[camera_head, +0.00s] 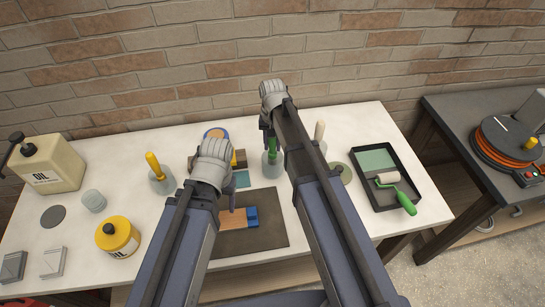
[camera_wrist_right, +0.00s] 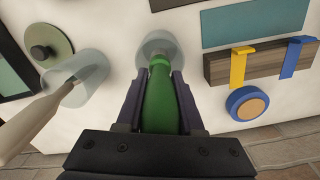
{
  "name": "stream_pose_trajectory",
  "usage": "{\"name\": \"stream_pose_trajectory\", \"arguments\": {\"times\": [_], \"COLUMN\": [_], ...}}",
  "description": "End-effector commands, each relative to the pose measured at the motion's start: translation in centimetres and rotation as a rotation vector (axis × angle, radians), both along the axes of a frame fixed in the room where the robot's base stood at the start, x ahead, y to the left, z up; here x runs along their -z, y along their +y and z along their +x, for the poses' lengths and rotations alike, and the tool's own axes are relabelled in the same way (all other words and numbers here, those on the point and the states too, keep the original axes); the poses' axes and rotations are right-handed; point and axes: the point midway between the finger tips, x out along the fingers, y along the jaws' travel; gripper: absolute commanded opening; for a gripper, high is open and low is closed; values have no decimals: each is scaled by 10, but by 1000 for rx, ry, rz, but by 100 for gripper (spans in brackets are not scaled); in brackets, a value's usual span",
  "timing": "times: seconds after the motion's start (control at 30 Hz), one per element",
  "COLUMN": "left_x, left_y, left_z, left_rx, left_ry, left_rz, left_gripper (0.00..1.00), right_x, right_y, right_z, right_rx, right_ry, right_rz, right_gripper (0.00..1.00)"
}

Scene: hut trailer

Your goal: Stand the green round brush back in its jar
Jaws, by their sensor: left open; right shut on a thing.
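The green round brush (camera_wrist_right: 160,100) is held between the fingers of my right gripper (camera_wrist_right: 159,85). In the head view its green part (camera_head: 271,148) shows upright just above a clear jar (camera_head: 272,168), partly hidden by my right arm. In the right wrist view the brush's far end overlaps the mouth of that jar (camera_wrist_right: 157,42). I cannot tell how deep inside it is. My left gripper (camera_head: 230,200) is over the dark mat; its fingers are mostly hidden by its arm, and it holds nothing that I can see.
A jar with a yellow-handled brush (camera_head: 159,172) stands left; a jar with a pale-handled brush (camera_wrist_right: 75,78) stands beside the target jar. A flat brush with a blue end (camera_head: 250,217) lies on the dark mat (camera_head: 265,237). A roller tray (camera_head: 403,158) is right, oil containers (camera_head: 45,165) left.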

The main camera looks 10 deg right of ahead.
Motion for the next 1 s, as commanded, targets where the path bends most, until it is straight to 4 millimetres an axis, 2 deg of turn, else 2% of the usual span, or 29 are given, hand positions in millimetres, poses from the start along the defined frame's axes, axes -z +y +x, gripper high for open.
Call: {"name": "stream_pose_trajectory", "arguments": {"times": [0.17,0.5,0.77,0.93,0.97,1.0], "left_x": [3,39,36,42,40,39], "left_y": [0,0,0,0,0,0], "left_z": [0,0,0,0,0,0], "left_rx": [0,0,0,-1,-1,-1], "left_ry": [0,0,0,0,0,0], "left_rz": [0,0,0,0,0,0], "left_gripper": [66,66,66,66,66,66], "right_x": [3,39,36,42,40,40], "right_y": [0,0,0,0,0,0], "right_z": [0,0,0,0,0,0], "right_rx": [0,0,0,0,0,0], "right_ry": [0,0,0,0,0,0], "right_rz": [0,0,0,0,0,0], "right_gripper": [0,0,0,0,40,44]}}
